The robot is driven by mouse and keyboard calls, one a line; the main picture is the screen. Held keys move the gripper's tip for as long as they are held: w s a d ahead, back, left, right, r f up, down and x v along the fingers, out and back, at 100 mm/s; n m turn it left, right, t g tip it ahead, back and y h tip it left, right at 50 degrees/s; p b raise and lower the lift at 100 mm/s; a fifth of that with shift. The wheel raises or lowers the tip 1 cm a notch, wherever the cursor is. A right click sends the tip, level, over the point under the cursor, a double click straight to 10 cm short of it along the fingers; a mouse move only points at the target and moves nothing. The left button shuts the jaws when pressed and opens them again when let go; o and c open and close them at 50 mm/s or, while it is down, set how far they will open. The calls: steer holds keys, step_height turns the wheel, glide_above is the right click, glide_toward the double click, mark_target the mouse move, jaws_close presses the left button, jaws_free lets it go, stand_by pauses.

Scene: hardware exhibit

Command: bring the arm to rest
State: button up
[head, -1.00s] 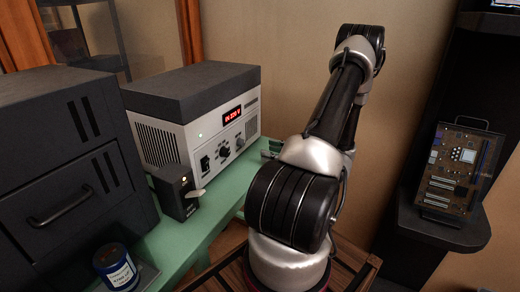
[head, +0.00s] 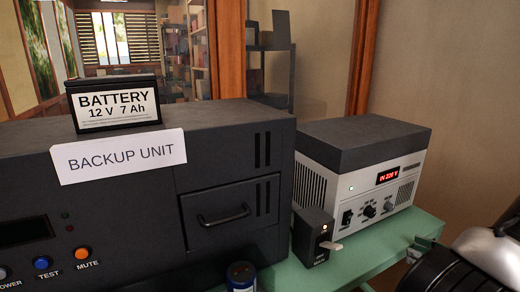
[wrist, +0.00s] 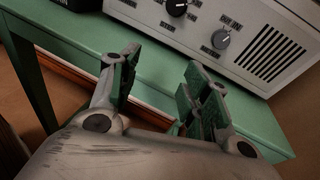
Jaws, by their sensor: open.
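My gripper (wrist: 152,90) shows in the wrist view with its two fingers spread apart and nothing between them. It is over the front edge of the green table (wrist: 85,32), facing the lower front of a grey-white power supply box (wrist: 232,48) with knobs. In the head view, part of my arm shows at the lower right edge.
The box (head: 350,185) also stands on the green table (head: 385,250) in the head view. A small black switch box (head: 313,238) stands beside it. A dark backup unit (head: 110,215) carries a battery (head: 113,104). A blue can (head: 241,276) is at the bottom.

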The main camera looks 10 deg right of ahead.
steer(key=s+a+r+n+g+h, duration=0.1)
steer(key=s+a+r+n+g, duration=0.85)
steer(key=n+g, duration=0.5)
steer(key=a+r+n+t+h, duration=0.2)
steer(key=a+r+n+h, duration=0.1)
steer(key=r+n, duration=0.4)
steer(key=w+a+r+n+t+h, duration=0.1)
steer(key=a+r+n+t+h, duration=0.2)
steer(key=r+n, duration=0.4)
step_height(320, 180, up, 4)
steer(key=shift+w+a+r+h, duration=0.2)
steer(key=shift+a+r+h, duration=0.05)
steer(key=shift+a+h, duration=0.55)
